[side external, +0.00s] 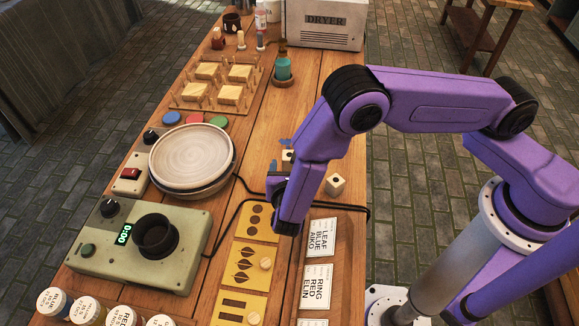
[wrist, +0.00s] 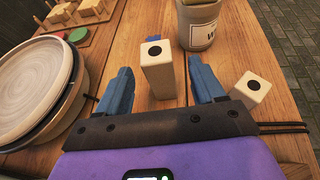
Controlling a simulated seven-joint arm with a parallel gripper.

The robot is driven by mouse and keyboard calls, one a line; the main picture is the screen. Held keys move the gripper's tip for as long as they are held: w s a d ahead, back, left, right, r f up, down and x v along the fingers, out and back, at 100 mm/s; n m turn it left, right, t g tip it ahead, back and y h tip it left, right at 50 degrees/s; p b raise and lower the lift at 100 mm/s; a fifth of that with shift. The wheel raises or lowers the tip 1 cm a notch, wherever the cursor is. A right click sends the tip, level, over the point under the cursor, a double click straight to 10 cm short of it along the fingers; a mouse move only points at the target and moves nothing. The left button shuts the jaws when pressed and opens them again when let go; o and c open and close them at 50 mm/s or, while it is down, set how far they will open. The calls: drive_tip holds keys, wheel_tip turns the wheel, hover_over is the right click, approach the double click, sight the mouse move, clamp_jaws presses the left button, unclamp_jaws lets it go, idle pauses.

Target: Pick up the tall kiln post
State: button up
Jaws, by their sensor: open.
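The tall kiln post is a pale, square-sided block with a dark round hole in its top. It stands upright in the wrist view (wrist: 158,72), between and slightly beyond my gripper's fingers (wrist: 160,66). My gripper is open, with blue fingers to either side of the post and visible gaps on both sides. In the side view, the tall post (side external: 288,157) is partly hidden by my arm and gripper. A shorter pale post (wrist: 249,88) with a similar hole is right of the right finger; it also shows in the side view (side external: 335,185).
A plate on a wheel (side external: 190,157) is to the left. A black cable (side external: 228,212) runs nearby. Yellow stencil cards (side external: 252,222) and white label cards (side external: 320,240) lie in front.

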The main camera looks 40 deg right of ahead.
sight(289, 159)
drive_tip(key=x, duration=0.4)
drive_tip(key=shift+w, duration=0.2)
drive_tip(key=shift+r, duration=0.1)
drive_tip(key=c, duration=1.2)
drive_tip(key=shift+r, duration=0.1)
